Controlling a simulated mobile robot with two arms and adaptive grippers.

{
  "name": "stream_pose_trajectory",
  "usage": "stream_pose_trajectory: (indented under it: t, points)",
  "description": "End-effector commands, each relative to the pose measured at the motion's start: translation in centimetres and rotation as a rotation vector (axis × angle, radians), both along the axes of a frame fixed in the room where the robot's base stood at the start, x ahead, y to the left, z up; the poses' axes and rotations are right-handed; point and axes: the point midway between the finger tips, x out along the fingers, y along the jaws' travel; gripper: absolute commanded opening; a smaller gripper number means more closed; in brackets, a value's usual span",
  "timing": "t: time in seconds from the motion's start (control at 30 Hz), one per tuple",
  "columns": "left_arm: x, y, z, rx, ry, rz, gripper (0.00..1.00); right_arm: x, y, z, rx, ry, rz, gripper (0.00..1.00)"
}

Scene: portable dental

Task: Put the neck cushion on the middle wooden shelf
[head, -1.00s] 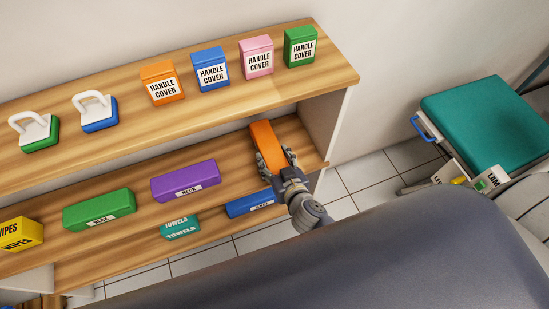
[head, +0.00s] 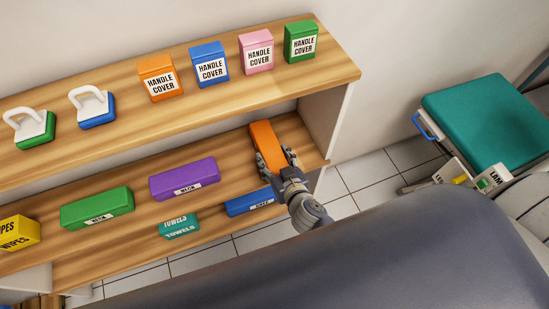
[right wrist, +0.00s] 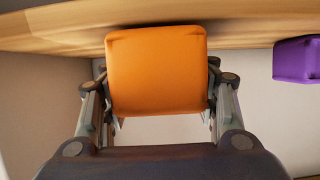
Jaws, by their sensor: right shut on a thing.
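An orange block-shaped cushion (head: 267,142) is in my right gripper (head: 276,164), at the right end of the middle wooden shelf (head: 225,152). In the right wrist view the orange cushion (right wrist: 157,70) sits between the two fingers, which are shut on it, with the wooden surface (right wrist: 255,30) behind it. I cannot tell whether it touches the wood. A purple cushion (head: 184,179) and a green cushion (head: 97,208) with a "NECK" label lie further left on that shelf. My left gripper is not in view.
A yellow wipes box (head: 18,233) is at the left. Handle cover boxes (head: 210,65) line the top shelf (head: 120,142). A white side panel (head: 326,118) bounds the right end.

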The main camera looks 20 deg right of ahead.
Motion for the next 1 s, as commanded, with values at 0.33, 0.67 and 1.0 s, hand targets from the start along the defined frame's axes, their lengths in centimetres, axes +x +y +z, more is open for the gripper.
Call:
stream_pose_trajectory:
  t: [0.33,0.67,1.0]
  points:
    - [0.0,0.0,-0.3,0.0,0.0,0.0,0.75,0.0,0.0,-0.2,0.0,0.0,0.0,0.78]
    - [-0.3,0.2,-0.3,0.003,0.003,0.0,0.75,-0.3,0.0,-0.2,0.0,0.002,0.0,0.78]
    - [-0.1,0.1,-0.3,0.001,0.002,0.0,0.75,-4.8,-0.2,1.5,0.002,0.004,-0.002,0.78]
